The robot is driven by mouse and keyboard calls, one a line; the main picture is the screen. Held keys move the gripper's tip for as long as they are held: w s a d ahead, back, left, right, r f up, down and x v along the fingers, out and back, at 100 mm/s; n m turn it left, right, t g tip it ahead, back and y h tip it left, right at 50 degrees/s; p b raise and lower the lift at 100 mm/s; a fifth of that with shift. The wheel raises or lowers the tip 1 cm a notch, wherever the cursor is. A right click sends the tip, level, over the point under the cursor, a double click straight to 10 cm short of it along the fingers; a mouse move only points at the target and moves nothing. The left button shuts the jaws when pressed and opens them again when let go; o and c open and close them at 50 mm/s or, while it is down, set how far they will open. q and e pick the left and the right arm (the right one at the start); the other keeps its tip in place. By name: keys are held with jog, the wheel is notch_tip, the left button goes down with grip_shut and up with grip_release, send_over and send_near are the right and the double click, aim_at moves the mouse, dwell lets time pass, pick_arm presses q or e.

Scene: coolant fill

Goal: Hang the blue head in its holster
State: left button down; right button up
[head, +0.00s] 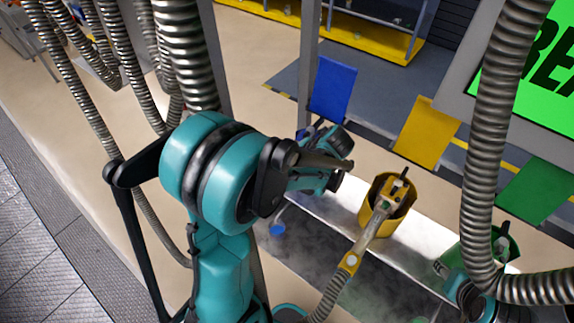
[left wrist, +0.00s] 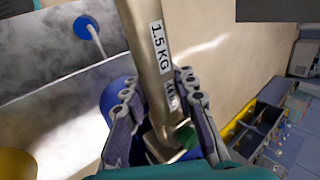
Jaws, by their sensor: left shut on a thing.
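My left gripper (head: 340,162) is at the centre of the head view, beside the post below the blue panel. In the left wrist view its fingers (left wrist: 160,112) are closed around a bronze metal tube labelled "1.5 KG" (left wrist: 150,45), the held head. A blue rounded container (left wrist: 118,92), seemingly the blue holster, shows behind the fingers. The tube passes in front of it; I cannot tell whether it is inside. My arm hides most of this area in the head view. A teal part of my right arm (head: 488,308) shows at bottom right; its fingers are not distinguishable.
A yellow holster (head: 373,222) holds a yellow head (head: 382,207). A green holster (head: 512,258) stands farther right. Blue (head: 333,88), yellow (head: 426,132) and green (head: 540,192) panels stand behind. Ribbed metal hoses (head: 490,130) hang at both sides near my arms.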

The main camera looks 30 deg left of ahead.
pick_arm(q)
jog(key=shift+f+b, duration=1.25)
jog(key=shift+f, duration=0.1)
jog(key=c, duration=1.1)
grip_release()
jog(key=shift+c, duration=0.2)
jog(key=v, duration=1.2)
jog(key=shift+f, duration=0.1)
jog(key=s+d+f+t+h+b, duration=0.6)
jog(key=s+f+h+b, duration=0.1)
jog(key=s+f+b, duration=0.3)
jog(key=shift+d+f+n+t, duration=0.3)
jog(key=shift+d+f+n, duration=0.1)
jog(key=shift+f, duration=0.25)
